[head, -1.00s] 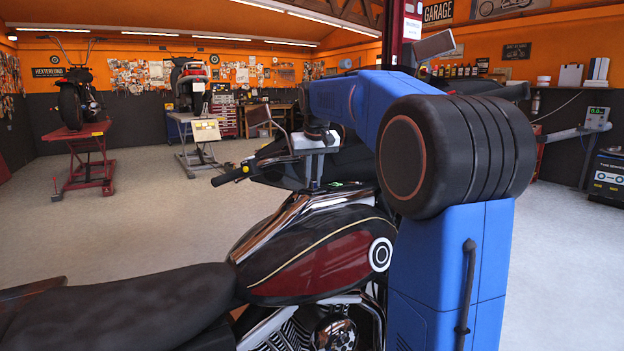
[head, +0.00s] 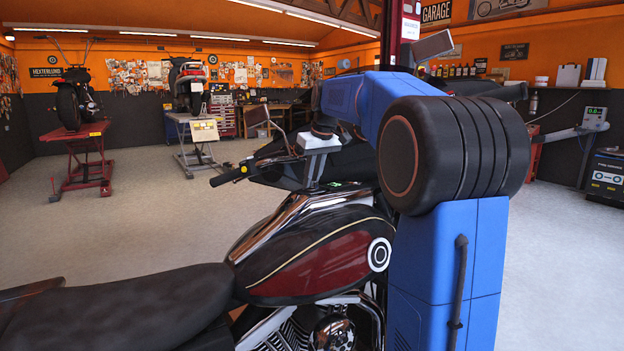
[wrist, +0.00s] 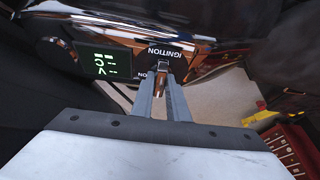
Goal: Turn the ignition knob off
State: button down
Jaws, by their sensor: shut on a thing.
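The motorcycle (head: 310,262) with the dark red tank stands in front of me. In the wrist view, a black IGNITION label (wrist: 165,53) appears upside down on the chrome console. My gripper (wrist: 163,76) is just below that label, its two grey fingers shut on the ignition knob (wrist: 160,82). Only a small coppery part of the knob shows between the fingers. A short white label (wrist: 144,75) sits beside the left finger, partly covered. In the head view, my gripper (head: 314,184) points down at the console above the tank; the knob is hidden there.
A small display (wrist: 103,62) with green figures is left of the label. Two other motorcycles stand on lifts, a red one (head: 85,160) and a grey one (head: 195,150), at the back. Floor between is clear.

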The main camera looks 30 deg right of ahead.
jog(key=c, duration=1.7)
grip_release()
jog(key=v, duration=1.7)
jog(key=shift+s+r, duration=0.15)
jog(key=shift+r, duration=0.05)
jog(key=s+a+f, duration=1.2)
jog(key=s+f, duration=0.2)
jog(key=s, duration=0.1)
jog(key=shift+m+t, duration=0.3)
jog(key=shift+t, duration=0.2)
jog(key=s+a+f, duration=0.2)
jog(key=s+f, duration=0.4)
jog(key=f, duration=0.2)
jog(key=s+a+f, duration=0.2)
jog(key=s+f, duration=0.4)
jog(key=f, duration=0.2)
jog(key=s+a+f, duration=0.2)
jog(key=s+f, duration=0.4)
jog(key=f, duration=0.2)
jog(key=shift+a+f, duration=0.35)
